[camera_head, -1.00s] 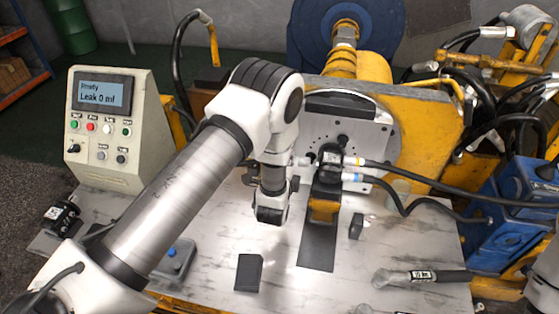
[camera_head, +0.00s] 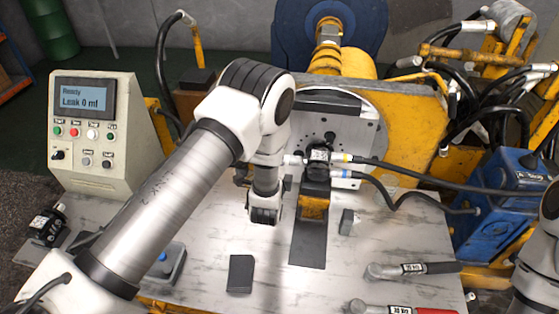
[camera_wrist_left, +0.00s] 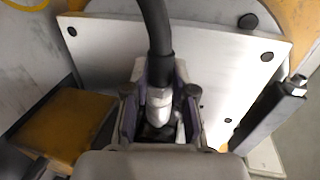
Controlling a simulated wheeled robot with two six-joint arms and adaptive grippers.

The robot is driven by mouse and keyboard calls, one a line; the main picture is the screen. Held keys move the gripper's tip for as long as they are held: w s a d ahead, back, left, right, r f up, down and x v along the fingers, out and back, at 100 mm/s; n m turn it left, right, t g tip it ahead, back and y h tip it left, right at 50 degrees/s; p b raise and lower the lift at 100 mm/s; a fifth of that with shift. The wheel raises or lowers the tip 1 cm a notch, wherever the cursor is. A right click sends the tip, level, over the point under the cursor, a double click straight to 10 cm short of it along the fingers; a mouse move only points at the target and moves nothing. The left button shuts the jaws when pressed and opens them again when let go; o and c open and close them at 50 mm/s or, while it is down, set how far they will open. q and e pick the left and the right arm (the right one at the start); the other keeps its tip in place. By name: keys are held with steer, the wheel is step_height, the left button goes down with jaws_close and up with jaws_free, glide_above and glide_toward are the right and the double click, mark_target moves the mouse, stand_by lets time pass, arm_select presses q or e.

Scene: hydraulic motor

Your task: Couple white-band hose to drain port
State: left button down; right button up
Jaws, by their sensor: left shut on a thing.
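In the left wrist view, my left gripper (camera_wrist_left: 160,108) is shut on the pale metal end fitting (camera_wrist_left: 158,98) of a black hose (camera_wrist_left: 155,30). The hose runs up out of the picture; I see no clear white band on it. In the head view my left wrist hides the jaws, just left of the dark hydraulic motor (camera_head: 319,157). A light fitting (camera_head: 293,160) shows at the motor's left side; I cannot tell whether it is the held hose. The drain port cannot be made out. My right gripper is out of view.
Yellow-band (camera_head: 347,157) and blue-band (camera_head: 341,173) hoses run right from the motor. A yellow block (camera_head: 313,207) sits below it. Two wrenches (camera_head: 413,268) (camera_head: 385,307) lie front right. A control box (camera_head: 98,130) reads "Ready, Leak 0 ml". A dark block (camera_head: 240,273) lies in front.

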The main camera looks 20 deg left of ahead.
arm_select(q)
steer(key=shift+w+d, duration=0.2)
steer(key=shift+d, duration=0.55)
stand_by(0.4)
steer(key=c, duration=0.9)
jaws_free()
steer(key=p+v, duration=0.2)
steer(key=v, duration=0.5)
steer(key=shift+r, duration=0.1)
